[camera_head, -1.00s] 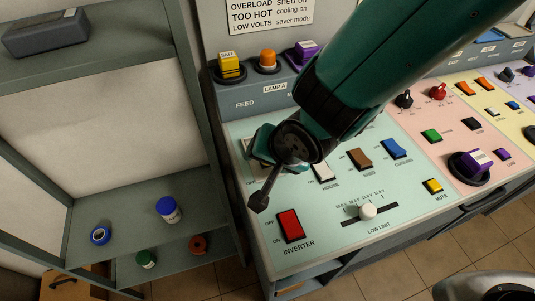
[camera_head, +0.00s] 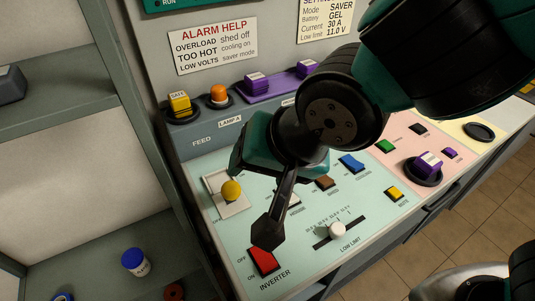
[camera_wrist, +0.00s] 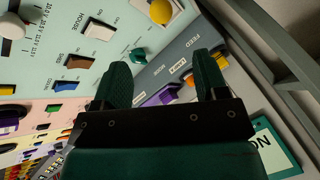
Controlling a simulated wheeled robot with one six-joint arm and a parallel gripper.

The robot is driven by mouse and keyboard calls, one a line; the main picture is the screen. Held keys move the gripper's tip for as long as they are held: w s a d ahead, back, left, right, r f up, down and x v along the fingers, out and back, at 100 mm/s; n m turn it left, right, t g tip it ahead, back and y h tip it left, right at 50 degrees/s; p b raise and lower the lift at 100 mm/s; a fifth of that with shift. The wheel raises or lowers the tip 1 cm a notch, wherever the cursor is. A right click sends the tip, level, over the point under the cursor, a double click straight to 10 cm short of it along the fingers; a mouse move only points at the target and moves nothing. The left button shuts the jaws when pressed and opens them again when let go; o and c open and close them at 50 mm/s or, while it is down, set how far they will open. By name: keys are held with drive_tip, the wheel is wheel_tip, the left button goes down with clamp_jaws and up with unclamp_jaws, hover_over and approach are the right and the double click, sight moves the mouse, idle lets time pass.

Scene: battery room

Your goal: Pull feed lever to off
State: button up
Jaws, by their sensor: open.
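A yellow ball knob (camera_head: 231,190) stands on a pale rectangular plate (camera_head: 238,208) at the left of the mint panel, below the printed word FEED. The knob also shows at the top of the wrist view (camera_wrist: 160,11). My gripper (camera_wrist: 163,78) is open and empty, its two teal fingers spread over the upright FEED strip.
A red inverter switch (camera_head: 264,262) and a white low-limit slider (camera_head: 337,230) lie nearer. A yellow block (camera_head: 180,104), an orange lamp (camera_head: 218,94) and purple blocks line the ledge behind. A grey shelf with a blue-lidded jar (camera_head: 135,262) stands left.

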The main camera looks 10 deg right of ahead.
drive_tip(key=shift+v, duration=1.05)
